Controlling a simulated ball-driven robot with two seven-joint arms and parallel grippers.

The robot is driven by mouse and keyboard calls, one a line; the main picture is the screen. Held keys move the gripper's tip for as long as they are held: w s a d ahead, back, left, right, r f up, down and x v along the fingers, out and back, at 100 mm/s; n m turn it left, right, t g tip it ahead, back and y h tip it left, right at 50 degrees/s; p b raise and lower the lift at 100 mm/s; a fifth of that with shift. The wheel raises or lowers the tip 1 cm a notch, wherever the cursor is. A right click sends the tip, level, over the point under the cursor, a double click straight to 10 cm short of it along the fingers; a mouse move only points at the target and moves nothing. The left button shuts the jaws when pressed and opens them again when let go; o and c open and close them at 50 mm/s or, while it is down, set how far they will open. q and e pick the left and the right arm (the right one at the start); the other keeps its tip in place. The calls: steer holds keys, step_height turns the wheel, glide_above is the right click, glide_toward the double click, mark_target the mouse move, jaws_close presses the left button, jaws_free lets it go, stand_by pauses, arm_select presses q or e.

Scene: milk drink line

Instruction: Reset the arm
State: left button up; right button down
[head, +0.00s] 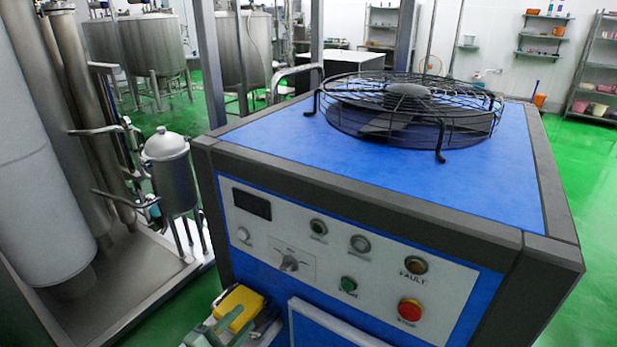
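My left gripper (226,326) shows at the bottom edge, left of centre, low in front of the blue machine's control panel (330,262). Grey-green and yellow parts show there, cut off by the frame edge. I cannot tell whether its fingers are open or shut, or whether they hold anything. My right gripper is not in view. The panel carries a dark display, a knob (289,263), a green button (348,284), a red stop button (410,310) and a fault lamp (416,265).
The blue machine (270,135) fills the centre, with a black fan guard (410,105) on top. Pipes and a small steel vessel (170,170) stand close on the left. Large tanks (150,45) are behind. Green floor (580,180) is clear on the right, before shelves (598,70).

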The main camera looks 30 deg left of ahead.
arm_select(q)
steer(key=shift+f, duration=0.1)
steer(key=s+f+n+g+y, duration=0.1)
steer(key=s+f+n+g, duration=0.5)
steer(key=f, duration=0.7)
steer(key=s+f+n+g+y, duration=0.1)
steer(key=s+f+n+g, duration=0.15)
steer(key=s+f, duration=0.75)
steer(key=s+d+f+g, duration=0.4)
steer(key=s+f, duration=0.3)
steer(key=s, duration=0.3)
steer(key=s+d+f+g, duration=0.5)
steer(key=s+f, duration=0.3)
steer(key=s, duration=0.3)
steer(key=shift+f+n+h, duration=0.3)
steer(key=shift+n+h, duration=0.05)
steer(key=shift+h, duration=0.05)
steer(key=shift+w, duration=0.1)
